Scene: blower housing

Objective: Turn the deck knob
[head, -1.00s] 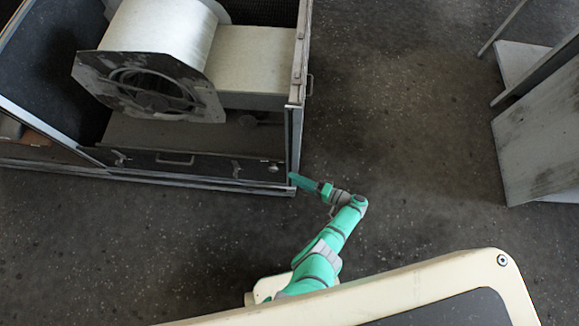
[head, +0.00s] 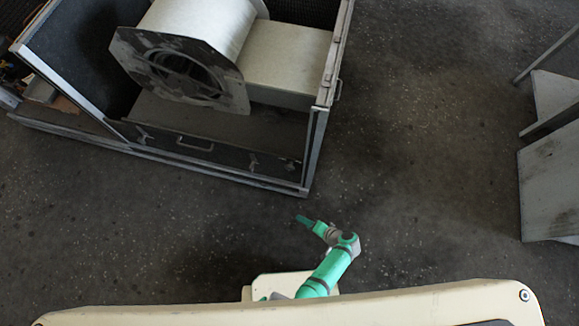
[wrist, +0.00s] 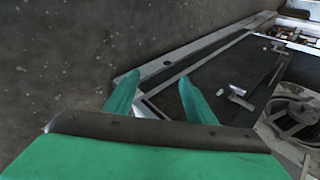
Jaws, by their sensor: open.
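The blower housing (head: 316,150) is an open metal-framed cabinet in the upper left of the head view. A small knob-like fitting (head: 290,166) sits at the right end of its dark lower front panel; it is too small to tell its turn. In the wrist view a small pale fitting (wrist: 220,92) shows on the dark panel; I cannot tell whether it is the same one. My gripper (head: 303,219) is in front of the housing's near right corner, apart from it. In the wrist view its two green fingers (wrist: 160,90) are spread with nothing between them.
A blower drum with a dark round-holed end plate (head: 128,55) sits inside the housing. The panel also carries a bar handle (head: 195,145) and a latch (head: 253,164). A grey metal stand (head: 550,185) is at the right. Floor between is clear.

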